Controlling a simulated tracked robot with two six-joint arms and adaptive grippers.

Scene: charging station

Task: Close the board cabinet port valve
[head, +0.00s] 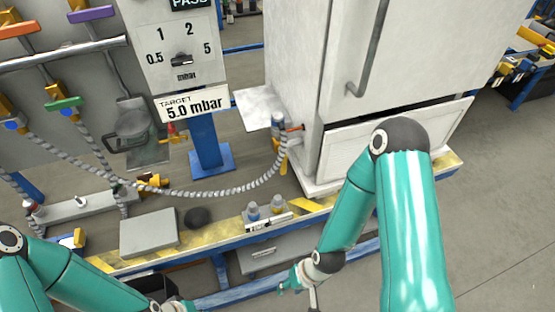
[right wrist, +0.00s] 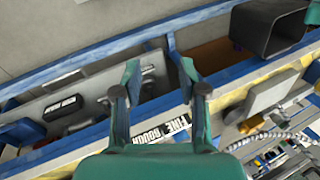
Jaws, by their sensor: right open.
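A white cabinet (head: 390,55) stands on the bench at the upper right of the head view. At its lower left corner, a grey corrugated hose (head: 235,190) meets a port fitting with a small orange-red handle (head: 293,128), probably the port valve. The handle's exact setting is too small to tell. My right gripper (head: 297,281) is low in front of the bench edge, well below and apart from the fitting. In the right wrist view its two fingers (right wrist: 160,78) are spread with nothing between them. My left gripper (head: 178,305) shows only partly at the bottom edge.
A gauge panel (head: 180,50) with a 5.0 mbar target sign stands on a blue post (head: 205,140). Two small knobs (head: 264,210) sit at the bench's yellow-striped front edge. A grey block (head: 149,231) lies left of them. Open floor (head: 490,200) is at right.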

